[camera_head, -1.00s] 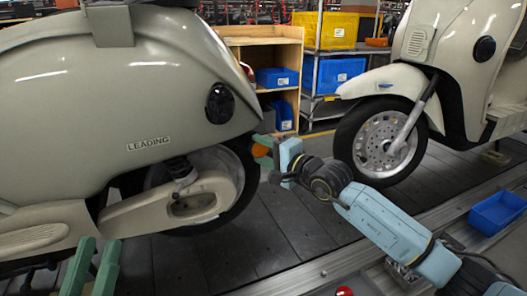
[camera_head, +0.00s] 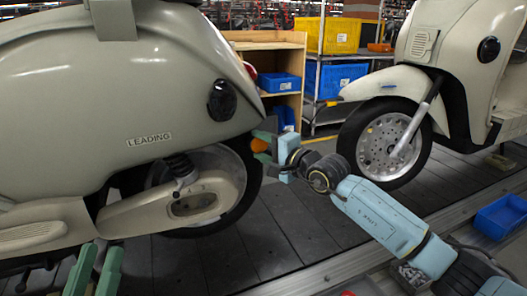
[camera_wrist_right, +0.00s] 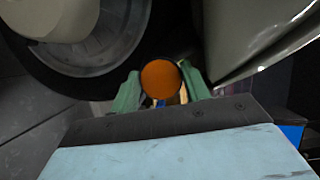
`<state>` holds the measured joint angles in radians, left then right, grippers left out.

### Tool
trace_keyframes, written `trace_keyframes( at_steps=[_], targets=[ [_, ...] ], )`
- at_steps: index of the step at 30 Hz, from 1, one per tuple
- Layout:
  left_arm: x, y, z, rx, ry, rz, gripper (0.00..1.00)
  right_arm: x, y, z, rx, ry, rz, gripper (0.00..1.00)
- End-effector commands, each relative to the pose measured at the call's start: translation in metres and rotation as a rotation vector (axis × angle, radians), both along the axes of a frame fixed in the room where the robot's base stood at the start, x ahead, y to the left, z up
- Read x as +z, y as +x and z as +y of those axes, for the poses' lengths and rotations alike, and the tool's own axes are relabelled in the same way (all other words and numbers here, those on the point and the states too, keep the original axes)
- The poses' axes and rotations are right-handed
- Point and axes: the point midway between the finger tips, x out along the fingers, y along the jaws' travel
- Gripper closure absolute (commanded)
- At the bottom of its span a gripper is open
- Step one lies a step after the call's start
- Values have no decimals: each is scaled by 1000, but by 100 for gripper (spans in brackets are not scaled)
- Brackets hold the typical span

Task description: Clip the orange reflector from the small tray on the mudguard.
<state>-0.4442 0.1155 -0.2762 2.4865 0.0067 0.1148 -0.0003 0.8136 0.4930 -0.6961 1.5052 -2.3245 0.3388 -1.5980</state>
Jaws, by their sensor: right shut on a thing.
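The orange reflector (camera_head: 259,145) is a round disc. My right gripper (camera_head: 261,147) is shut on it at the rear of the near cream scooter. In the right wrist view the reflector (camera_wrist_right: 161,79) sits between the green fingers of my right gripper (camera_wrist_right: 160,90). The mudguard (camera_head: 245,120) of the near scooter is just above and beside the reflector; I cannot tell whether they touch. My left gripper (camera_head: 93,270) is at the lower left, its two green fingers apart with nothing visible between them. The small tray (camera_head: 500,215) is blue and stands at the right, with no reflector visible in it.
The near scooter's rear wheel (camera_head: 215,185) is close to my right gripper. A second scooter (camera_head: 450,70) stands behind at the right. A wooden shelf (camera_head: 262,46) and a rack with blue and yellow bins (camera_head: 338,33) are at the back. The dark slat conveyor (camera_head: 270,240) is clear between the scooters.

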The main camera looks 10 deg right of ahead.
Motion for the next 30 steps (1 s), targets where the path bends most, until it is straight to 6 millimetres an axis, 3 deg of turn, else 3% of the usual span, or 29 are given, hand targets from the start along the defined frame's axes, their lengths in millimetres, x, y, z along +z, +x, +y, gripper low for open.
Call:
trace_keyframes(
  at_steps=[30],
  targets=[
    [-11,0,0,0,0,0,76,0,9,2,1,-1,0,75]
  ],
)
